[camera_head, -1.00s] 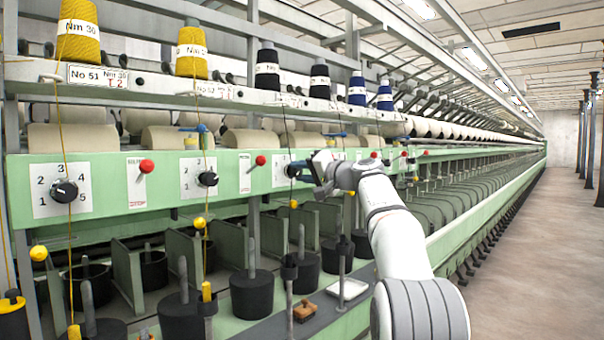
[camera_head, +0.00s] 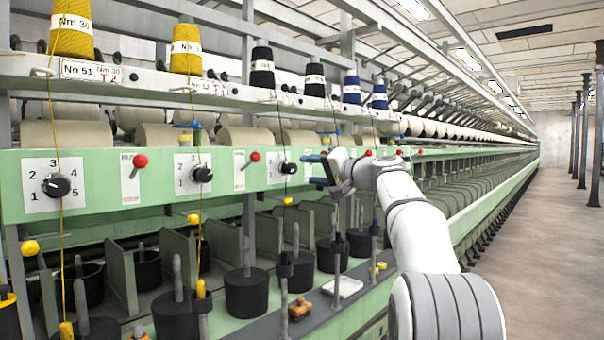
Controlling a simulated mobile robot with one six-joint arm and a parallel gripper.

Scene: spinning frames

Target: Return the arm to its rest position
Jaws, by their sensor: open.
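My gripper (camera_head: 316,171) is at the end of my white arm, right of the picture's middle. It is open, with its fingers pointing left toward the green front panel (camera_head: 110,200) of the spinning frame. Nothing shows between the fingers. It appears in front of the panel just right of a black selector knob (camera_head: 289,168); I cannot tell how far it is from the panel. My arm rises from the lower right and bends at the wrist.
Yarn cones, such as a yellow one (camera_head: 72,30), stand on the top shelf. Red knobs (camera_head: 140,161) stick out of the panel. The aisle floor (camera_head: 540,270) at right is clear.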

